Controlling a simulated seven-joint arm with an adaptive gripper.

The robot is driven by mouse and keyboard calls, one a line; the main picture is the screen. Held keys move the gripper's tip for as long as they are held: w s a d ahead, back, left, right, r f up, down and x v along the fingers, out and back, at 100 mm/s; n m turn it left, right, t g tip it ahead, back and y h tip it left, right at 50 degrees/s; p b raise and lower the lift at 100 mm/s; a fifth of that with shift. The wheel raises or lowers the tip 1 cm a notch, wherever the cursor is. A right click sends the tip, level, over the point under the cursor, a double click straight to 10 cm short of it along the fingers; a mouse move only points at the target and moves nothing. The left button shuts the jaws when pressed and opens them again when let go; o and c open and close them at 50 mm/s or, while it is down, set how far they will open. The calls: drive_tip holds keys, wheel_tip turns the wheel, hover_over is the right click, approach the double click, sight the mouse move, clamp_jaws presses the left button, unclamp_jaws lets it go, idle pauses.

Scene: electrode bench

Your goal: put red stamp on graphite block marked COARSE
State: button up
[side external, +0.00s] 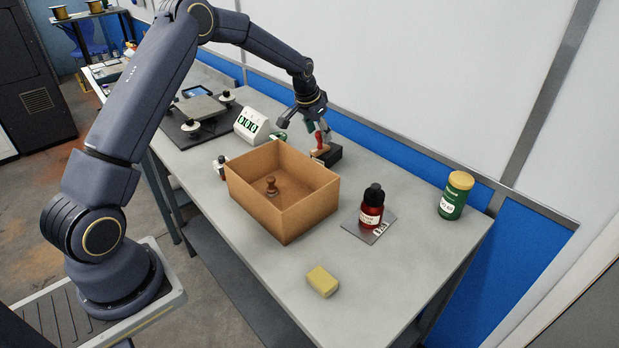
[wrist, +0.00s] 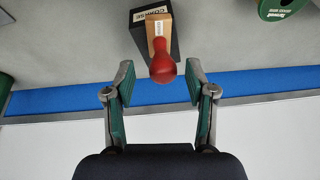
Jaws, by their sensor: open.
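The red stamp (wrist: 165,64) has a round red handle and a wooden base. In the wrist view its base overlaps the black graphite block (wrist: 137,36), whose white label reads COARSE. In the side view the stamp (side external: 321,147) appears upright on top of the dark block (side external: 332,157), behind the cardboard box; the contact is partly hidden. My gripper (wrist: 159,72) is open, with its green-padded fingers on either side of the red handle and a visible gap at each side. My gripper (side external: 318,125) also shows at the stamp in the side view.
An open cardboard box (side external: 301,219) holds a brown stamp (side external: 271,186). A red bottle (side external: 371,212) on a grey plate, a green jar (side external: 456,196) and a yellow sponge (side external: 322,281) stand to the right and front. A white display unit (side external: 251,126) is left of the block.

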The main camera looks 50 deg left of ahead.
drive_tip(key=s+d+r, duration=0.4)
drive_tip(key=s+r, duration=0.3)
drive_tip(key=r, duration=0.2)
drive_tip(key=s+d+r, duration=0.5)
drive_tip(key=s+r, duration=0.2)
drive_tip(key=r, duration=0.2)
drive_tip(key=s+d, duration=0.3)
drive_tip(key=s, duration=0.8)
drive_tip(key=s+d+t+h, duration=0.1)
drive_tip(key=s+d, duration=0.2)
drive_tip(key=s, duration=0.9)
drive_tip(key=shift+d+t, duration=0.25)
drive_tip(key=shift+t, duration=0.05)
